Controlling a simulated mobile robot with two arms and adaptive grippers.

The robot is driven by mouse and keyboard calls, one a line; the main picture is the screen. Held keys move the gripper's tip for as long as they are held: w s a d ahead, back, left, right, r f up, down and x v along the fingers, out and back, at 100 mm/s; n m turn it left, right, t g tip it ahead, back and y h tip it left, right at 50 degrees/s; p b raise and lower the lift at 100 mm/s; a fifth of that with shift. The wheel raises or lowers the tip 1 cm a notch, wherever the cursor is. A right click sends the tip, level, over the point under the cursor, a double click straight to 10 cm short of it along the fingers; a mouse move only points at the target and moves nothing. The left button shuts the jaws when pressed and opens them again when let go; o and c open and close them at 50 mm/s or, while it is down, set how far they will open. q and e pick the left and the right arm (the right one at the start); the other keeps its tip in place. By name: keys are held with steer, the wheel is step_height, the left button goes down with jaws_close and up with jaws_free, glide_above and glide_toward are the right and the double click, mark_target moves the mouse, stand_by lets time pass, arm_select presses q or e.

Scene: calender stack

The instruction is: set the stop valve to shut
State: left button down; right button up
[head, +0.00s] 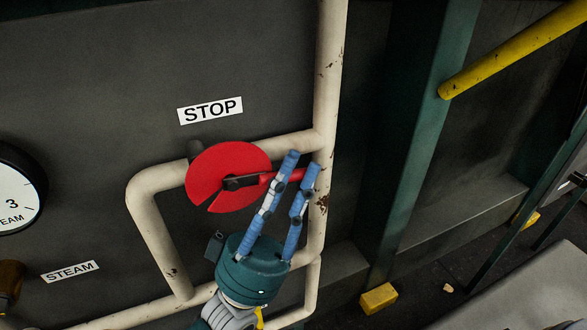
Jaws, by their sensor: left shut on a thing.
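The stop valve shows as a red disc (226,170) with a notch at its lower left, mounted on a cream pipe below the STOP label (210,110). The fingers hide part of the lever and of the pipe behind. My right gripper is not in view.
Cream pipes (332,70) loop around the valve on a dark panel. A STEAM gauge (14,195) and a STEAM label (70,271) are at left. A green post (425,140) and a yellow rail (510,50) stand at right.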

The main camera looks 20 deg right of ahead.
arm_select(q)
steer(key=f+m+g+y, duration=0.1)
steer(key=m+g+y, duration=0.1)
steer(key=g, duration=0.1)
steer(key=shift+a+f, duration=0.3)
steer(key=shift+f, duration=0.1)
steer(key=shift+a+f+m+g+y, duration=0.2)
steer(key=shift+f+m+g+y, duration=0.2)
steer(key=shift+y, duration=0.25)
steer(key=shift+a+f+m+g+y, duration=0.15)
steer(key=shift+f+m+g+y, duration=0.15)
steer(key=shift+f+g+y, duration=0.3)
steer(key=shift+r, duration=0.15)
steer(key=c, duration=1.8)
jaws_free()
steer(key=v, duration=1.2)
steer(key=shift+s+a, duration=0.1)
